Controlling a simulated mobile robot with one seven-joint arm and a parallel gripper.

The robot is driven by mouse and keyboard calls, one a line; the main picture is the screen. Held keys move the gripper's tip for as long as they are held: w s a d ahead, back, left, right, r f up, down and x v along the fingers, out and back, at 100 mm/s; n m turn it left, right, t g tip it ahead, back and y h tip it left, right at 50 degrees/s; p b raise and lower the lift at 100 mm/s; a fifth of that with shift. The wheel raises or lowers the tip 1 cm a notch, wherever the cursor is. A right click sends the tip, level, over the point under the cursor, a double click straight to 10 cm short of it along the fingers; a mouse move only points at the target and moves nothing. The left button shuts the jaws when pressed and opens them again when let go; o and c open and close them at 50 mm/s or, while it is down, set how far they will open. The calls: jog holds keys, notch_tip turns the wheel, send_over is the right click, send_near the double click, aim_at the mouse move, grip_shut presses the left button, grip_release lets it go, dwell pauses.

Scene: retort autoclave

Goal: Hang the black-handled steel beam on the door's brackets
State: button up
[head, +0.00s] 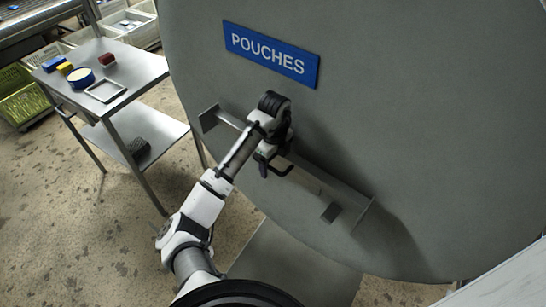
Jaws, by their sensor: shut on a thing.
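The steel beam (335,187) is a long grey bar sloping down to the right across the lower face of the big round grey door (420,130). My gripper (268,160) is at the beam's middle, shut on its black handle (284,169), which shows partly as a dark loop. My arm hides part of the beam left of the middle. A grey plate (208,119) shows at the left end, and a small dark plate (331,212) shows below the right part. I cannot tell which are brackets, or whether the beam touches them.
A blue POUCHES sign (271,54) is on the door above my gripper. A steel table (125,75) at left holds small coloured things and a frame (105,91). Green crates (22,100) stand at far left. The floor between table and door is open.

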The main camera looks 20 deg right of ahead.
notch_tip(320, 180, down, 11)
jog(key=b, duration=0.6)
jog(key=shift+f+b, duration=0.2)
jog(key=shift+b, duration=0.2)
dwell(0.6)
jog(key=shift+w+f+b, duration=0.1)
jog(key=shift+f+b, duration=0.2)
jog(key=shift+f, duration=0.2)
dwell(1.2)
jog(key=o, duration=2)
jog(key=shift+r, duration=0.1)
jog(key=shift+d, duration=0.1)
